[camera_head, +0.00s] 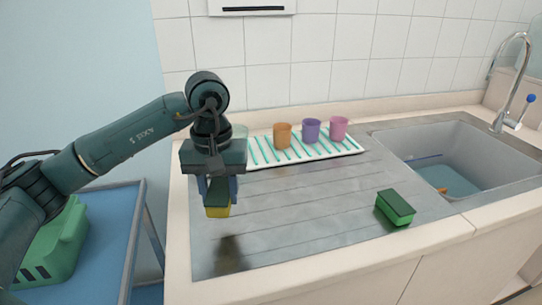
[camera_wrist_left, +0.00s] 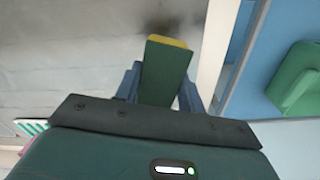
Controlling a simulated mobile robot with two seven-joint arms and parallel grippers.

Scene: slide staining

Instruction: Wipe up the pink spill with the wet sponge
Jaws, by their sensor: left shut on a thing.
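My left gripper (camera_head: 217,190) is shut on a sponge (camera_head: 218,211), yellow with a dark green top, and holds it above the left part of the metal drainboard (camera_head: 300,215). The sponge also shows between the fingers in the left wrist view (camera_wrist_left: 165,72). A dark blurred patch (camera_head: 232,250) lies on the drainboard below and in front of the sponge; I cannot tell whether it is a shadow or reflection. I see no clearly pink spill. A second sponge, green with a dark top (camera_head: 395,208), lies on the drainboard at the right, near the sink. My right gripper is not in view.
Orange (camera_head: 282,135), purple (camera_head: 311,130) and pink (camera_head: 339,128) cups stand on a striped mat (camera_head: 345,147) at the back. The sink (camera_head: 450,160) with a faucet (camera_head: 512,80) is at the right. A blue cart (camera_head: 105,225) with a green container (camera_head: 55,245) stands left.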

